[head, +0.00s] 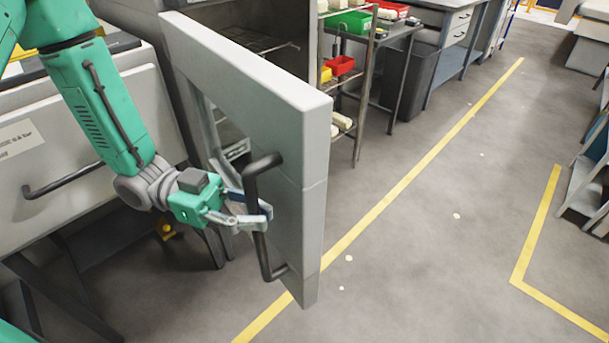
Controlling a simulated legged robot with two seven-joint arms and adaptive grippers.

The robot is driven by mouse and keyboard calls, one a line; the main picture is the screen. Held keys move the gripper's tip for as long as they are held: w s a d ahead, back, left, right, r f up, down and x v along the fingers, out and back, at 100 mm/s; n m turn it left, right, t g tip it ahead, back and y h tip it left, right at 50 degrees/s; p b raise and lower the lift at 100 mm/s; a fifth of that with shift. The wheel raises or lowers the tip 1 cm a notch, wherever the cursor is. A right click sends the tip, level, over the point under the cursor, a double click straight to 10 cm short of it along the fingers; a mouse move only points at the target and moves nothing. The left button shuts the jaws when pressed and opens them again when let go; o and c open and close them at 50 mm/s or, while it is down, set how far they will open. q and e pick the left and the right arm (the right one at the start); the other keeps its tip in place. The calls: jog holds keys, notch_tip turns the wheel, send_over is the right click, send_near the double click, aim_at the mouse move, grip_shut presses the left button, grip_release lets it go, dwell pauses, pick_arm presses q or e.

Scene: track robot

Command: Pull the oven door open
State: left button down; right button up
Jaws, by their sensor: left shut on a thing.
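The oven door (250,85) is a thick light-grey panel with a window opening, and it stands swung well out from the oven. Its dark bar handle (259,245) is on the face turned toward my arm. My left gripper (262,214) is shut around the middle of this handle. The oven's interior with a wire rack (258,40) shows behind the door, partly hidden by it. My right gripper is not in view.
A grey cabinet front with its own dark handle (62,180) is at the left. Shelves and a workbench with red and green bins (340,66) stand behind the door. The grey floor (430,200) to the right is clear, with yellow lines.

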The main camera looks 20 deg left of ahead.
pick_arm(q)
jog(key=s+a+p, duration=0.2)
jog(key=s+a, duration=0.4)
jog(key=shift+r+m, duration=0.2)
jog(key=shift+m, duration=0.1)
jog(key=c, duration=1.5)
grip_release()
jog(key=shift+c, duration=0.2)
jog(key=shift+o, duration=0.3)
jog(key=shift+w+a+f, duration=0.1)
jog(key=shift+a+f, duration=0.05)
jog(key=shift+a, duration=0.05)
jog(key=shift+a, duration=0.1)
jog(key=shift+g, duration=0.3)
